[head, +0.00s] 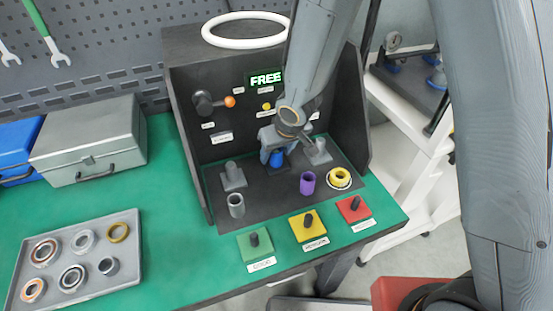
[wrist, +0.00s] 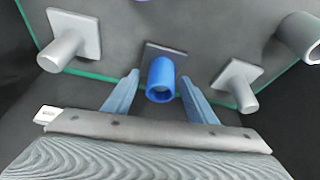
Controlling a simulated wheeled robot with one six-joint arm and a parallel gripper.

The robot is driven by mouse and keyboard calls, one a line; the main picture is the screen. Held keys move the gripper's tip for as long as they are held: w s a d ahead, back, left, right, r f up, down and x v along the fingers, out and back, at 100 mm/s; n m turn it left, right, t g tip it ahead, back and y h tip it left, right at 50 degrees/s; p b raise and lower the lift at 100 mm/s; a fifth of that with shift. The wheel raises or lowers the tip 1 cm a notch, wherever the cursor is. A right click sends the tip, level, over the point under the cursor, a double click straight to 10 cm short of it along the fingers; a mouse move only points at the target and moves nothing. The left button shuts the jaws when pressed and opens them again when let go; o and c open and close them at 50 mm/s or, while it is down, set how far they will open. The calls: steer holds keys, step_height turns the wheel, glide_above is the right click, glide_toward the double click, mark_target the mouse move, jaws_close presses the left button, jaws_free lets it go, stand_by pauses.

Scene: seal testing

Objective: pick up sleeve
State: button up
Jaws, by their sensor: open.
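A blue hollow sleeve (head: 277,158) stands at the middle position on the dark board of the test stand, between two grey posts. In the wrist view the blue sleeve (wrist: 160,80) shows its open end, with a dark square plate behind it. My gripper (wrist: 160,77) is open, with one blue-grey finger on each side of the blue sleeve and a gap visible on both sides. In the head view my gripper (head: 273,142) is over the sleeve and partly hides it. A purple sleeve (head: 307,183) and a grey sleeve (head: 236,205) stand nearer the board's front.
Grey posts (head: 233,177) (head: 318,152) flank the blue sleeve closely. A yellow ring piece (head: 340,178) sits at the board's right. Green (head: 254,245), yellow (head: 308,226) and red (head: 354,210) knob plates line the front. A ring tray (head: 75,283) and grey case (head: 90,140) are left.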

steer(key=shift+f, duration=0.1)
jaws_close()
stand_by(0.3)
